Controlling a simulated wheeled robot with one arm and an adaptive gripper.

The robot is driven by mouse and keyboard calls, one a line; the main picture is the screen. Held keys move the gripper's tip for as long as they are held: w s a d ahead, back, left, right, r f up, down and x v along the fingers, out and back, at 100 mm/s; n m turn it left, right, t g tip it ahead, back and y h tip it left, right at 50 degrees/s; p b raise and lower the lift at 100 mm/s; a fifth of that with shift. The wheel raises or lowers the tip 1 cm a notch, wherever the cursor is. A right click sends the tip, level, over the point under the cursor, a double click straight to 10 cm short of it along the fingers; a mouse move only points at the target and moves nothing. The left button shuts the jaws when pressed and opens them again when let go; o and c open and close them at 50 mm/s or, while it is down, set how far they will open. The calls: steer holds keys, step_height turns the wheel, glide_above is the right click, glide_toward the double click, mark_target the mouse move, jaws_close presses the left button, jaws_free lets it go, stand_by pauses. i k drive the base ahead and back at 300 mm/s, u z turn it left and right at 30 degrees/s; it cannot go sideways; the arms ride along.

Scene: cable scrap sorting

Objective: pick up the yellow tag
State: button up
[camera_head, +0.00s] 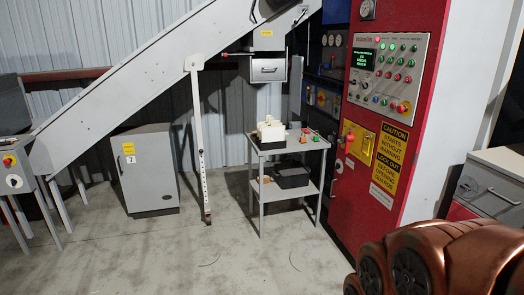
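I cannot make out a loose yellow tag for certain. Small red, green and yellowish items (307,135) lie on the right part of the grey table's top (274,150), too small to tell apart. Fixed yellow labels show on the grey cabinet (150,180) and on the red control cabinet (365,205), which bears a large caution sign (390,158). My gripper is not in view.
A cream container (270,131) stands on the table's left part. A dark bin (292,177) sits on its lower shelf. A sloping conveyor (150,75) with a support leg (201,150) stands behind to the left. The concrete floor in front is clear.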

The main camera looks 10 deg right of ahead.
mark_target(366, 144)
steer(key=i, duration=2.6)
steer(key=z, duration=1.75)
steer(key=i, duration=0.3)
steer(key=u, duration=2.45)
